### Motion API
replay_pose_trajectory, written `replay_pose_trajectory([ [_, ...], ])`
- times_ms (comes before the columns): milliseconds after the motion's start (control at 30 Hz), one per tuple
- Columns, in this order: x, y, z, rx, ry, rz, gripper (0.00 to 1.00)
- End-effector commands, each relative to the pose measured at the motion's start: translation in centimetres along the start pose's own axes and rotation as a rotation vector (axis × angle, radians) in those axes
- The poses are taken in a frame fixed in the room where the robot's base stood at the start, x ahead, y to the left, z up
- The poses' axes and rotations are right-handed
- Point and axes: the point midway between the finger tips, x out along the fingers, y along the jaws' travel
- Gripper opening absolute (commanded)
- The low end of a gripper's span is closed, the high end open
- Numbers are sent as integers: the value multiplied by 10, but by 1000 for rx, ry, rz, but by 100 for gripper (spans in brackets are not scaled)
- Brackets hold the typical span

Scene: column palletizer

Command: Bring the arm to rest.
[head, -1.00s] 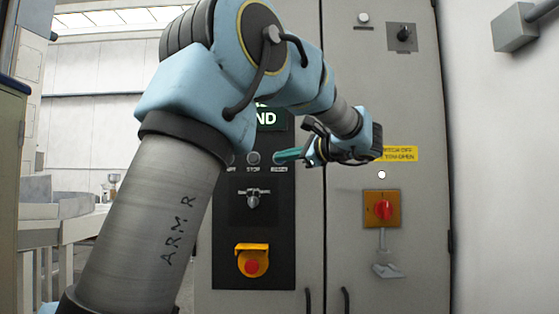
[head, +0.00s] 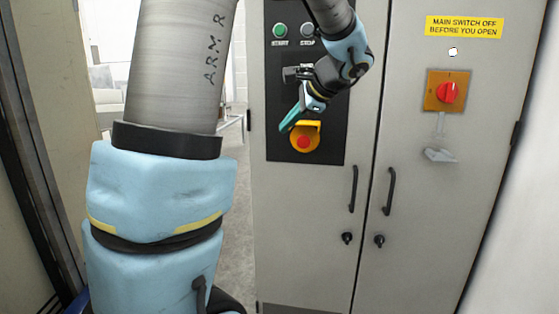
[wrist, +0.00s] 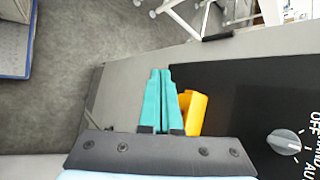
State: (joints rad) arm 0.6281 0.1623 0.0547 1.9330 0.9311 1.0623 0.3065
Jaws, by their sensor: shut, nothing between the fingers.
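My gripper (head: 292,118) has teal fingers, which are together and empty. In the head view it points down and left in front of the black control panel (head: 280,60), just above and left of the yellow housing with a red emergency-stop button (head: 304,142). In the wrist view the closed fingers (wrist: 160,74) show beside the yellow housing (wrist: 196,112). I cannot tell whether they touch it. My arm reaches over from the left, and its wrist covers part of the panel, including most of the selector below the buttons.
The grey cabinet has two door handles (head: 353,188) (head: 390,191) and a red main switch (head: 447,93) on an orange plate, under a yellow warning label (head: 464,27). The wrist view shows a selector knob (wrist: 284,142) on the panel and open floor (wrist: 120,35) beyond the cabinet.

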Motion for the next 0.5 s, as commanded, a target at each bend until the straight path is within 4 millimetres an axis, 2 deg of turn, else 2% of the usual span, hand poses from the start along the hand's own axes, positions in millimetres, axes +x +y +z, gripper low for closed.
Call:
replay_pose_trajectory([
  [33,23,32,11,-76,23,103,0],
  [100,46,76,21,-215,62,246,0],
  [167,61,117,30,-363,88,371,0],
  [200,68,143,35,-476,99,452,0],
  [300,79,196,44,-758,107,611,0],
  [400,83,230,52,-998,91,709,0],
  [500,85,249,57,-1162,72,758,0],
])
